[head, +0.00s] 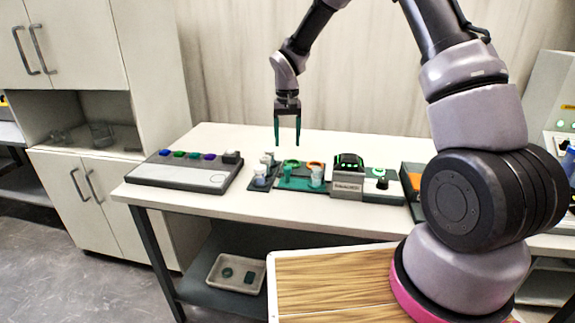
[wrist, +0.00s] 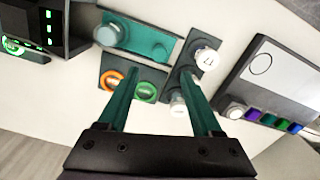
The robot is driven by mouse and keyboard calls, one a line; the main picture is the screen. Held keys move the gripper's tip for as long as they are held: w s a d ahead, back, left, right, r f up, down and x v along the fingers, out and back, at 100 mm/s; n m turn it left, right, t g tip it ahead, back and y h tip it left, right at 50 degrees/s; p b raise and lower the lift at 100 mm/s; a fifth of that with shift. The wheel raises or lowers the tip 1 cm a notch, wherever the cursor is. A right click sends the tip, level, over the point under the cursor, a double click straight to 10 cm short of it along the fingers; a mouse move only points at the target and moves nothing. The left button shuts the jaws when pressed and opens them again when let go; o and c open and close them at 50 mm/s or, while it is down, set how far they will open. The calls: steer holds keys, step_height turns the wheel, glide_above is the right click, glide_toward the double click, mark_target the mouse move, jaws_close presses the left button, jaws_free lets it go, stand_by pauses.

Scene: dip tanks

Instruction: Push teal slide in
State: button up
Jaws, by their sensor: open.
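A teal plate (head: 299,184), the only teal slide-like piece I make out, lies on the white table in the head view. In the wrist view the teal plate (wrist: 148,43) shows at upper middle, beside a darker panel with an orange ring (wrist: 112,79) and a green ring (wrist: 147,91). My gripper (head: 287,142) is open, empty and points down above and behind the plate. Its fingers (wrist: 157,80) are spread in the wrist view and partly cover the ring panel.
A dark plate with white-capped knobs (wrist: 206,60) stands close beside the teal plate. A grey button panel (head: 187,170) lies to the left. A black box with green lights (head: 348,175) and a green-lit knob unit (head: 381,184) stand right. The bare white tabletop (head: 225,136) is clear behind.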

mark_target(288, 168)
step_height(288, 168, down, 10)
steer(key=shift+r, duration=0.2)
jaws_close()
stand_by(1.5)
